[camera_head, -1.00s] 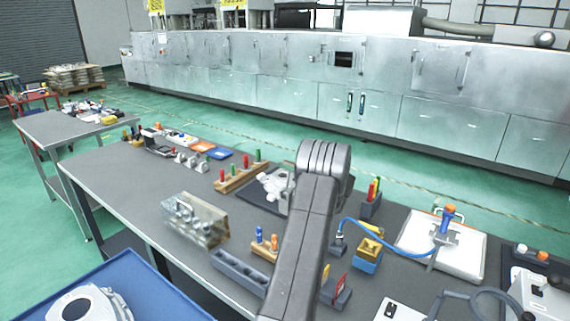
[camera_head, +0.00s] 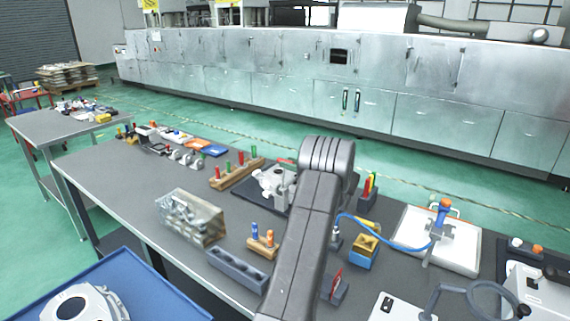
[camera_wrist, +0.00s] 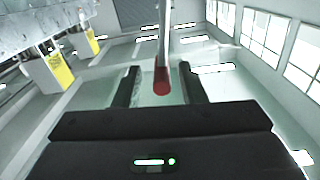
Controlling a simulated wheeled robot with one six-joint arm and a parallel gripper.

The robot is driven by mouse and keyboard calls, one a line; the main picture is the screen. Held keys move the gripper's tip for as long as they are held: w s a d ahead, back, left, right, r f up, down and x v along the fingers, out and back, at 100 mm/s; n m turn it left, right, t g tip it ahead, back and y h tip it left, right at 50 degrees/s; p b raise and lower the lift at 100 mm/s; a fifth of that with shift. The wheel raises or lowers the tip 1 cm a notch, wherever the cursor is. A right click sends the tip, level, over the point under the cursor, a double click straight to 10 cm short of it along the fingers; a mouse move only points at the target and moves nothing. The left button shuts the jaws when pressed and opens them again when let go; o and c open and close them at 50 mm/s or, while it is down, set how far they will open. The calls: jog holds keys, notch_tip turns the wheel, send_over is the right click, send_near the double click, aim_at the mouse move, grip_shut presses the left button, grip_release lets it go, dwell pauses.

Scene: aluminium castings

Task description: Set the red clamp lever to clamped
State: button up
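In the wrist view, a red-ended lever (camera_wrist: 162,80) on a pale rod comes down from the top of the picture. Its red end lies between the two dark fingers of my gripper (camera_wrist: 161,82). The fingers are apart, with a gap showing on both sides of the red end. In the head view my arm rises in front of the bench and hides my gripper and the lever. A pale casting (camera_head: 269,180) on a dark plate shows just left of the arm, partly covered by it.
The grey bench (camera_head: 130,185) carries a wooden rack (camera_head: 238,173) of red and green pegs, a clear box (camera_head: 190,217), a grey slotted block (camera_head: 237,268) and a white tray (camera_head: 464,254). A blue-rimmed tray (camera_head: 140,279) is at the lower left. Green floor lies behind.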

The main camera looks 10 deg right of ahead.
jog(key=b+v, duration=0.1)
jog(key=v, duration=1)
jog(key=shift+b, duration=0.4)
jog(key=shift+w+a, duration=0.1)
jog(key=p+x, duration=0.2)
jog(key=x, duration=1.1)
jog(key=shift+w+a+p, duration=0.15)
jog(key=shift+p, duration=0.25)
jog(key=shift+w+a, duration=0.1)
jog(key=shift+a, duration=0.1)
jog(key=shift+s+a, duration=0.2)
jog(key=shift+s, duration=0.1)
